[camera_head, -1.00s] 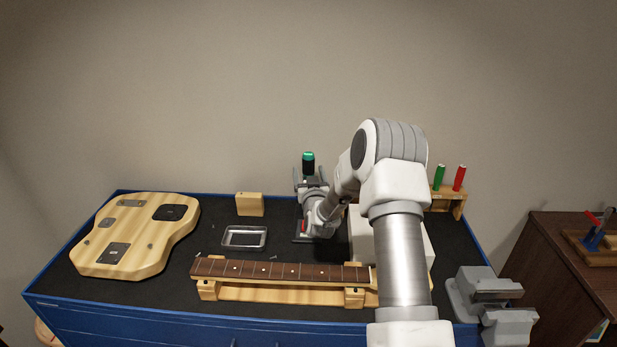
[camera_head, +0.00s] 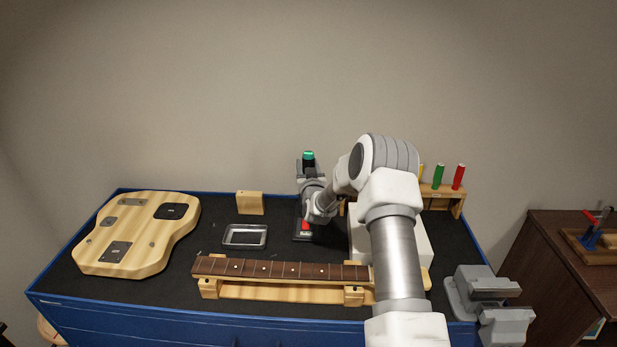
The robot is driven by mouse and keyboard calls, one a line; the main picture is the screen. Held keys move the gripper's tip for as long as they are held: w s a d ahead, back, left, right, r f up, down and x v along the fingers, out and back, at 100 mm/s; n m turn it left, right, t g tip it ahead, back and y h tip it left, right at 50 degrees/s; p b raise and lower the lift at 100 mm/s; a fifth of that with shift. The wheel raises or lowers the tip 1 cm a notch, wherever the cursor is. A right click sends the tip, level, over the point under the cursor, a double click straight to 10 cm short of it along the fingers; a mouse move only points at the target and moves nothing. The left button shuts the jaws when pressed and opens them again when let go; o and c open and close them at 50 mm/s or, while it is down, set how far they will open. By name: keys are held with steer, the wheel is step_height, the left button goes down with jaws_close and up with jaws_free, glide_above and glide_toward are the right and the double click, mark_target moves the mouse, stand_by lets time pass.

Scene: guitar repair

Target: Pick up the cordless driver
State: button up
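The cordless driver (camera_head: 308,156) shows as a dark upright shape with a teal top, at the back of the bench, just beyond my gripper. Its lower part is hidden behind my gripper and wrist. My gripper (camera_head: 309,171) points away from the camera, and its grey fingers are at the driver, seemingly one on each side. Whether the fingers touch the driver or are closed on it cannot be made out.
A dark stand with a red part (camera_head: 305,226) sits below my wrist. A metal tray (camera_head: 245,235), wooden block (camera_head: 250,203), guitar body (camera_head: 134,234) and fretted neck (camera_head: 282,269) lie to the left and front. A white box (camera_head: 415,243), tool rack (camera_head: 444,196) and vise (camera_head: 486,290) are right.

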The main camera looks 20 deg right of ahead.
jaws_close()
steer(key=shift+r, duration=0.15)
